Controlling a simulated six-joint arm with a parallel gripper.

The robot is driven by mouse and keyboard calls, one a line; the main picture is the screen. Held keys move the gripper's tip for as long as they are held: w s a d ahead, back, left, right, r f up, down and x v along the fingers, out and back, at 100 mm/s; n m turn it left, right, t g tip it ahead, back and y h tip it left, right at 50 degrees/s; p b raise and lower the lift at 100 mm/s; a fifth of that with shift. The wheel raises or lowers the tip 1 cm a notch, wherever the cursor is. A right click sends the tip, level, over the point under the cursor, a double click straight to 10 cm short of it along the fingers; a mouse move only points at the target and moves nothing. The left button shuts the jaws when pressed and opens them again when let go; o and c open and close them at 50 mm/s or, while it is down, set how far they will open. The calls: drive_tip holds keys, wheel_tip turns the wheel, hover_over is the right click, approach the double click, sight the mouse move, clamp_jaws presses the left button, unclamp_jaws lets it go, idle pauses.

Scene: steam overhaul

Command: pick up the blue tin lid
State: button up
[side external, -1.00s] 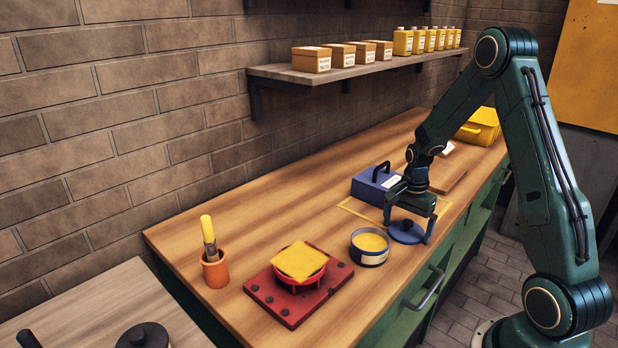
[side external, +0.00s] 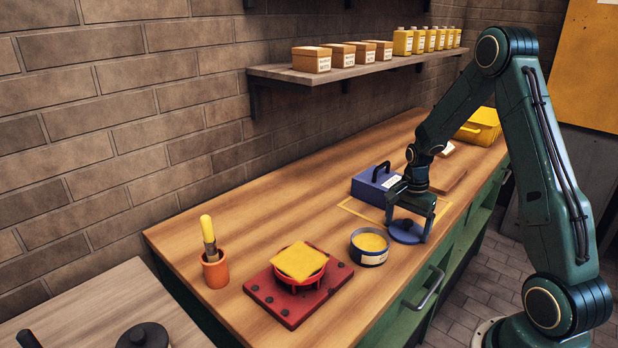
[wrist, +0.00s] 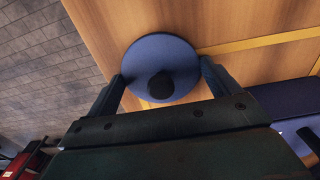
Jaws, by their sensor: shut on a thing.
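The blue tin lid (side external: 407,232) is a round disc with a dark knob on top. It lies flat on the wooden bench, just right of the open blue tin (side external: 369,247). My gripper (side external: 407,228) points down over it and is shut on the lid, one finger at each side of the rim.
A blue box with a handle (side external: 376,186) stands close behind my gripper. A red plate (side external: 290,310) carries a red ring stand with a yellow pad (side external: 299,261). An orange pot with a brush (side external: 215,272) is at left. The bench's front edge is close to the lid.

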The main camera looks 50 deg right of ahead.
sight(405, 222)
wheel_tip(405, 222, up, 20)
idle(0.6)
idle(0.5)
drive_tip(key=w+a+f+n, duration=0.2)
drive_tip(key=a+f+n, duration=0.4)
drive_tip(key=a, duration=0.8)
wheel_tip(405, 222, down, 2)
drive_tip(key=shift+w+f, duration=0.1)
drive_tip(key=shift+w, duration=0.3)
drive_tip(key=shift+f, duration=0.15)
drive_tip(key=shift+f, duration=3)
drive_tip(key=shift+f, duration=0.15)
